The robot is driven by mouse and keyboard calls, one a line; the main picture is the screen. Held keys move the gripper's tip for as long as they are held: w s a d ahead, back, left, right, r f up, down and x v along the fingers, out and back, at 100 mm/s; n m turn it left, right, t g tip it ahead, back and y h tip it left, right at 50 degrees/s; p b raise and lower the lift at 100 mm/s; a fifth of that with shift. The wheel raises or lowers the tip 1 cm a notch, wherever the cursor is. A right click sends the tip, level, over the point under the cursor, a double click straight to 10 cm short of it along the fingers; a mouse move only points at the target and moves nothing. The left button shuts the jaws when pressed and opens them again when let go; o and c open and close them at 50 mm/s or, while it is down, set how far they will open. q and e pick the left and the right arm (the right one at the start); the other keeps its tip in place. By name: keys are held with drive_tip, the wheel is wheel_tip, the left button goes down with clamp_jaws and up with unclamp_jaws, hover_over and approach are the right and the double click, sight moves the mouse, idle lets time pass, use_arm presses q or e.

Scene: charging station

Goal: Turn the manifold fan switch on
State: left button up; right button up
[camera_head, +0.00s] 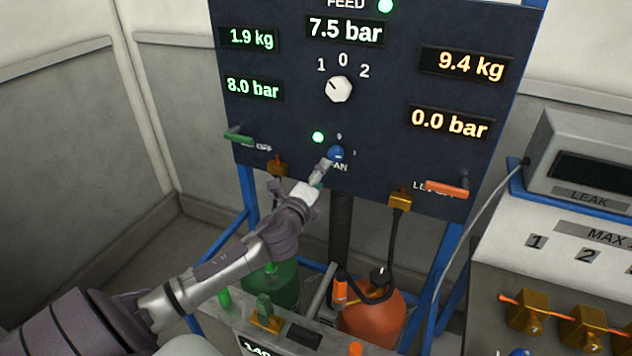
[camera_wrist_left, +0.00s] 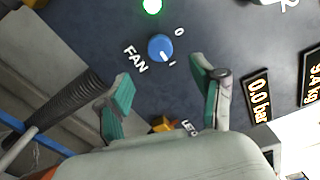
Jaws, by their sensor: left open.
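The manifold fan switch is a round blue knob (camera_head: 336,153) low on the dark panel, above the FAN label. In the left wrist view the knob (camera_wrist_left: 160,47) has 0 and 1 marks beside it, and its white line points toward the 1. A green lamp (camera_head: 318,137) glows beside it, and this lamp (camera_wrist_left: 152,5) also shows in the wrist view. My left gripper (camera_head: 321,172) is just below and in front of the knob. In the wrist view its two green-padded fingers (camera_wrist_left: 166,92) are apart and empty, and the knob lies beyond them. My right gripper is not in view.
A white feed selector (camera_head: 339,89) sits above the knob. A green lever (camera_head: 238,136) and an orange lever (camera_head: 447,190) stick out from the panel's lower sides. Below are a green cylinder (camera_head: 270,287), an orange cylinder (camera_head: 372,318) and hoses. A leak tester (camera_head: 580,160) stands right.

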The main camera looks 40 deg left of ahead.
use_arm(q)
drive_tip(key=shift+v, duration=1.15)
drive_tip(key=s+d+f+n+g, duration=0.4)
drive_tip(key=s+f+n, duration=0.2)
drive_tip(key=s+f, duration=0.15)
drive_tip(key=s+d+f+n+g, duration=0.4)
drive_tip(key=s+d+f+n, duration=0.1)
drive_tip(key=s+f, duration=0.25)
drive_tip(key=s+d+f+n+g+h, duration=0.1)
drive_tip(key=s+d+n+g+h, duration=0.15)
drive_tip(key=s+d, duration=0.4)
drive_tip(key=s+d+f+n+g+h, duration=0.1)
drive_tip(key=s+d+n+g+h, duration=0.2)
drive_tip(key=s, duration=0.7)
wheel_tip(320, 180, down, 30)
drive_tip(key=s+g+y+b, duration=0.1)
drive_tip(key=g+b, duration=0.1)
drive_tip(key=b, duration=0.1)
drive_tip(key=s+a+f+g+b, duration=0.1)
drive_tip(key=s+a+f+b, duration=0.1)
drive_tip(key=s+f, duration=1.4)
wheel_tip(320, 180, down, 3)
drive_tip(key=shift+s+r+b, duration=0.1)
drive_tip(key=shift+s+b, duration=0.2)
drive_tip(key=shift+b, duration=0.2)
